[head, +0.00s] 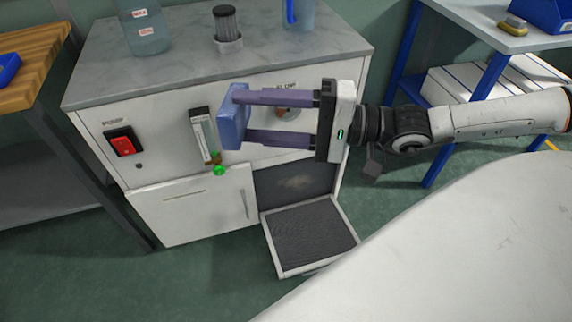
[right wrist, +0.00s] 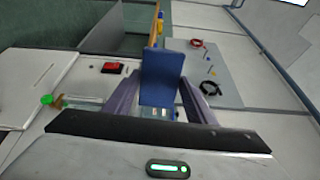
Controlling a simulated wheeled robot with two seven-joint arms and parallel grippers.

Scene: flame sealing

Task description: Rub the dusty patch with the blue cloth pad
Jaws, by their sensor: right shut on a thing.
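The blue cloth pad (head: 233,117) is held at the tips of my right gripper (head: 243,118), whose two purple fingers are shut on it. They hang in the air before the upper front of the white cabinet. In the right wrist view the pad (right wrist: 162,76) stands between the fingertips. A pale brownish smudge, apparently the dusty patch (head: 294,183), shows on the dark mesh inside the cabinet's lower right opening. The pad is above and left of it in the head view, apart from it. My left gripper is not in view.
A framed dark panel (head: 310,236) lies folded down below the opening. The cabinet front has a red switch (head: 123,143) and a flow tube with a green knob (head: 219,170). A knob behind my fingers is partly hidden. Bottles and a dark cylinder (head: 228,24) stand on top.

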